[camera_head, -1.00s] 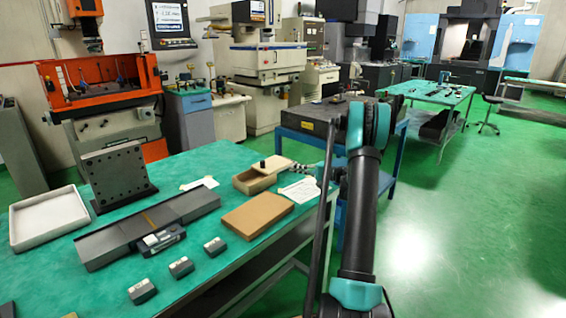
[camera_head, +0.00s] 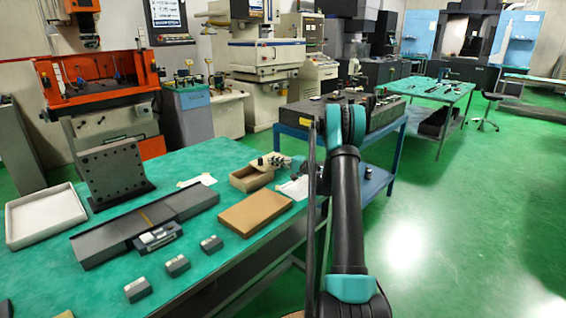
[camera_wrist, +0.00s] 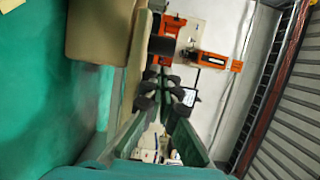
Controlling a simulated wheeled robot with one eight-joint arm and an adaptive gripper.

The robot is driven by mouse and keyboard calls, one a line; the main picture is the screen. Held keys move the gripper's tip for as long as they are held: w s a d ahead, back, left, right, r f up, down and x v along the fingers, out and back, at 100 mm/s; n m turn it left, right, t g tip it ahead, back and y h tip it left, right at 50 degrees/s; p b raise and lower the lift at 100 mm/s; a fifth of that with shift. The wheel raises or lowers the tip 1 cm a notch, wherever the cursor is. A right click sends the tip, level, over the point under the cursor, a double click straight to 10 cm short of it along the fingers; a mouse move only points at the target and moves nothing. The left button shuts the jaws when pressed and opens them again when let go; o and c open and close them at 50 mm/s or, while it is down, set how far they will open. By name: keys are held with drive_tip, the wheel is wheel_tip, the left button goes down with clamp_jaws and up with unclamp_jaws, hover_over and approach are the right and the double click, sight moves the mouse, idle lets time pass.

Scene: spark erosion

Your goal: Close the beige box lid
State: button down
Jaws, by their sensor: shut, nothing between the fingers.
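The small beige box (camera_head: 243,183) stands on the green table in the head view, its top partly open. A beige panel that looks like its lid (camera_head: 262,176) shows at its right side, partly hidden by my gripper. My gripper (camera_head: 276,161) is at the box's back right edge, shut and empty. In the wrist view the fingers of my gripper (camera_wrist: 168,92) point away from the camera. A beige panel edge (camera_wrist: 134,65) runs close along their left side; I cannot tell whether they touch.
A flat brown box (camera_head: 255,212) lies in front of the beige box. A white tray (camera_head: 45,215), a grey angle plate (camera_head: 115,172) and several small grey blocks (camera_head: 177,265) stand further left.

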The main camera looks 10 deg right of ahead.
drive_tip(key=shift+s+a, duration=0.1)
drive_tip(key=shift+a, duration=0.65)
drive_tip(key=shift+a, duration=0.1)
drive_tip(key=s+a, duration=0.2)
drive_tip(key=a, duration=0.1)
drive_tip(key=s+a, duration=0.5)
drive_tip(key=a, duration=0.1)
drive_tip(key=shift+s+a, duration=0.15)
drive_tip(key=shift+a, duration=0.2)
